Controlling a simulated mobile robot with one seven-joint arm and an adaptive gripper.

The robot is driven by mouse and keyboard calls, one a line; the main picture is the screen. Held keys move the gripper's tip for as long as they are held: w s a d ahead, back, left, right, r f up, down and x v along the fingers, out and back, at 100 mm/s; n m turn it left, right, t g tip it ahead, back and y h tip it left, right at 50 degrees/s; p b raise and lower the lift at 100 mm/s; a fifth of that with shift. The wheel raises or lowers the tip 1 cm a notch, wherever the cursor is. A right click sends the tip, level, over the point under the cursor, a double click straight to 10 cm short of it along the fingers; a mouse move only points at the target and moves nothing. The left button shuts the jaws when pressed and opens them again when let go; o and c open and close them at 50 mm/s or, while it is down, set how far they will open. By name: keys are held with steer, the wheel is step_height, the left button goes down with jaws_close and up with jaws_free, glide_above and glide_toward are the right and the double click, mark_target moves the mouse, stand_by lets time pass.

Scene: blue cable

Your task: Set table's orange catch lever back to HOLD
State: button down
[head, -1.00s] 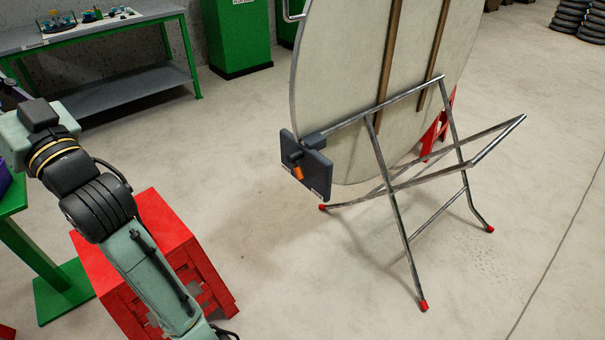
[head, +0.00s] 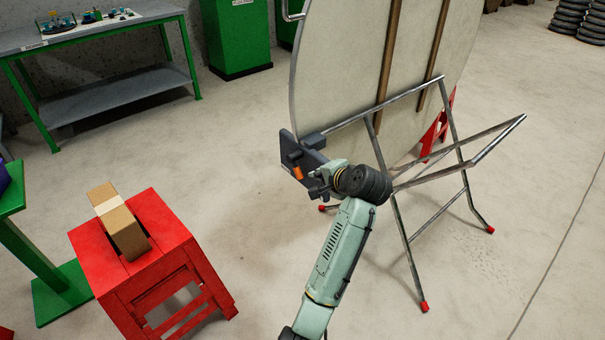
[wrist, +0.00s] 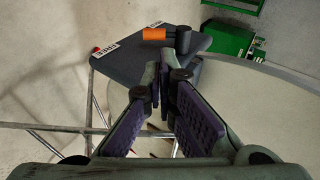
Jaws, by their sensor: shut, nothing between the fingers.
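The orange catch lever (head: 298,173) sits on a dark catch plate (head: 288,148) at the tilted table's lower left edge. In the wrist view the lever (wrist: 154,34) points left from a dark pivot, near the plate's top edge. A white label (wrist: 105,47) on the plate seems to read FREE; a second label (wrist: 155,23) by the lever is too small to read surely. My gripper (head: 318,187) is shut and empty, just right of and below the lever. In the wrist view its fingertips (wrist: 160,75) are over the plate, a little short of the lever, apparently apart from it.
The round tabletop (head: 345,80) stands on edge on a metal folding frame (head: 405,230) right of my arm. A green workbench (head: 110,85) is behind. Floor between is clear.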

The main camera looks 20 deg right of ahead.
mark_target(299, 173)
steer(key=shift+s+d+f, duration=0.2)
steer(key=p+x, duration=0.2)
steer(key=x, duration=1.2)
steer(key=shift+f, duration=0.1)
steer(key=shift+w+f+t+b, duration=0.15)
steer(key=shift+t+b, duration=0.15)
steer(key=shift+b, duration=0.15)
